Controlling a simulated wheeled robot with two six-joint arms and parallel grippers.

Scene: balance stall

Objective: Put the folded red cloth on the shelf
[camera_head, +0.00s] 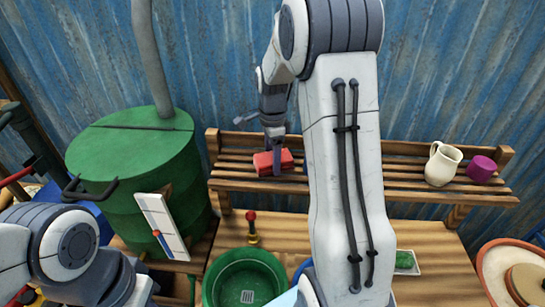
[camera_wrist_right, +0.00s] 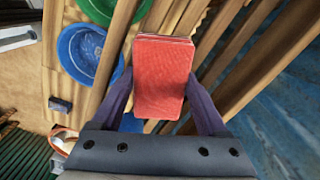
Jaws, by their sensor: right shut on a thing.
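The folded red cloth (camera_head: 264,164) is a small flat block at the left part of the slatted wooden shelf (camera_head: 400,172). My right gripper (camera_head: 277,160) reaches down from above and is shut on it. In the right wrist view the cloth (camera_wrist_right: 162,75) sits between the two fingers of my right gripper (camera_wrist_right: 160,98), with shelf slats (camera_wrist_right: 222,40) behind it. I cannot tell whether the cloth touches the slats. Part of the shelf is hidden by my right arm. My left arm shows at the lower left, but its gripper is not in view.
A cream jug (camera_head: 442,164) and a purple cup (camera_head: 481,169) stand on the shelf's right part. A green barrel (camera_head: 140,160) stands left of the shelf. Below are a green bowl (camera_head: 228,268) and a red-topped peg (camera_head: 252,228). The shelf between my arm and the jug looks clear.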

